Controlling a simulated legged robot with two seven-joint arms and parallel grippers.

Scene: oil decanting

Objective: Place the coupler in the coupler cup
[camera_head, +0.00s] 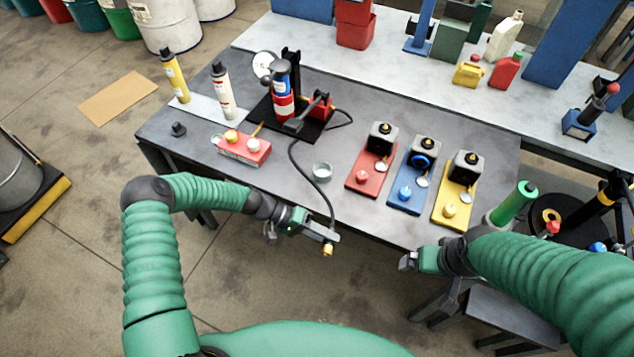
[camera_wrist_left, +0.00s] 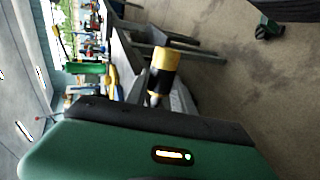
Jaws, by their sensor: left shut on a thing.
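The coupler (camera_head: 328,250) is a small brass fitting at the end of a black hose (camera_head: 312,180). My left gripper (camera_head: 328,237) is shut on it, in front of the table's near edge, with the brass end pointing down. In the left wrist view the coupler (camera_wrist_left: 164,70) shows as a yellow and black cylinder beyond the dark gripper body. The coupler cup (camera_head: 322,172), a small round grey cup, stands on the table, above my left gripper in the picture. My right gripper (camera_head: 407,262) is off the table's front edge, away from the coupler; its finger opening is unclear.
The hose runs back to a pump stand (camera_head: 285,105) on the dark table (camera_head: 330,215). Right of the cup are red (camera_head: 362,178), blue (camera_head: 405,194) and yellow (camera_head: 450,210) stations. A red block (camera_head: 243,150) lies to the left.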

